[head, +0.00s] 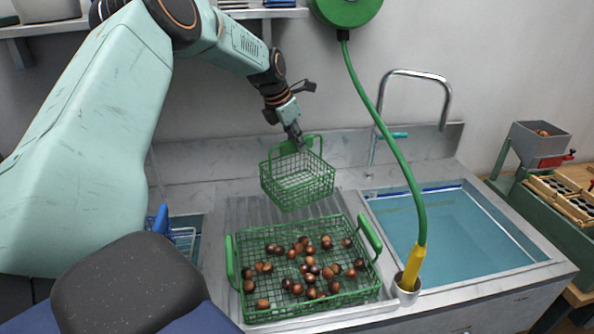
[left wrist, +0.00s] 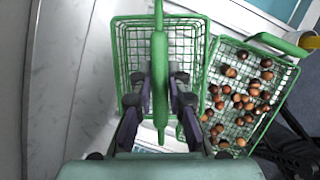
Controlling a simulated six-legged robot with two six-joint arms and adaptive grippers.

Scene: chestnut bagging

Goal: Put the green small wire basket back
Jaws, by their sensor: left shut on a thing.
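The green small wire basket (head: 297,184) hangs from my left gripper (head: 297,143) above the back of the drainboard, behind the larger basket. It looks empty and slightly tilted. My left gripper is shut on its green handle; in the left wrist view the handle runs between the fingers (left wrist: 160,95) and the small basket (left wrist: 130,45) shows below. The larger green wire basket (head: 237,308) sits on the drainboard with several chestnuts (head: 312,270) in it; it also shows in the left wrist view (left wrist: 220,45). My right gripper is not in view.
A water-filled sink (head: 450,235) with a tap (head: 415,74) lies to the right. A green hose (head: 390,140) hangs from a reel, its yellow nozzle (head: 413,268) in a metal cup (head: 406,290). A blue-handled basket (head: 184,238) is at left. Ribbed drainboard (head: 235,212) shows bare behind the larger basket.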

